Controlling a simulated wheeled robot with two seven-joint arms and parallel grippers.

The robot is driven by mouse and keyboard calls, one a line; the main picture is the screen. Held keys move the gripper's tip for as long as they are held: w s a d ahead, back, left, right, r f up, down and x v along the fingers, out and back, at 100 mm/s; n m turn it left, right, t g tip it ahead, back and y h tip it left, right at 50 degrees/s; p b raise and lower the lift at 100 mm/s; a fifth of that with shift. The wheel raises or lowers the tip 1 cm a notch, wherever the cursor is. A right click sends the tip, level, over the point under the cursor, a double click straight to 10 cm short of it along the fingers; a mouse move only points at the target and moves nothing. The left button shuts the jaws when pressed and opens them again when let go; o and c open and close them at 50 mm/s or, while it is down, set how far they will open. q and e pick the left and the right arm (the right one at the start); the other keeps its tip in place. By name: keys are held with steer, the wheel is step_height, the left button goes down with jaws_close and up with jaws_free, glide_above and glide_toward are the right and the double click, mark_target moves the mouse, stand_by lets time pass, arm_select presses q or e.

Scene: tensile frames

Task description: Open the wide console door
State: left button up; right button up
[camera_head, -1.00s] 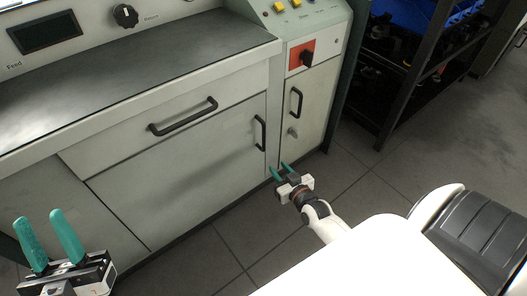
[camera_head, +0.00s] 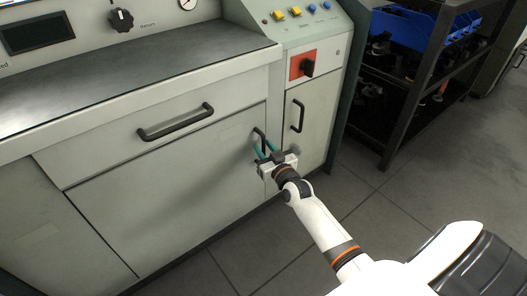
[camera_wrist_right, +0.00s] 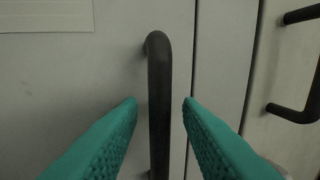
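The wide console door (camera_head: 160,200) is a pale grey-green panel below a drawer, and it is closed. Its black vertical handle (camera_head: 259,140) is near its right edge; in the right wrist view the handle (camera_wrist_right: 159,100) stands upright between my fingers. My right gripper (camera_head: 266,150) is open at the handle, with one teal finger on each side. In the right wrist view the fingertips (camera_wrist_right: 162,102) show gaps to the bar on both sides. The handle's lower end is partly hidden by the gripper in the head view. My left gripper is out of view.
A drawer with a horizontal black handle (camera_head: 176,122) is above the door. A narrow door (camera_head: 305,120) with its own handle is to the right, under a red switch plate (camera_head: 303,65). A dark shelf rack (camera_head: 400,120) stands further right. Tiled floor (camera_head: 345,205) is clear in front.

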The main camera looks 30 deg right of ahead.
steer(key=shift+w, duration=0.45)
steer(key=shift+c, duration=0.2)
jaws_close()
steer(key=shift+s, duration=0.2)
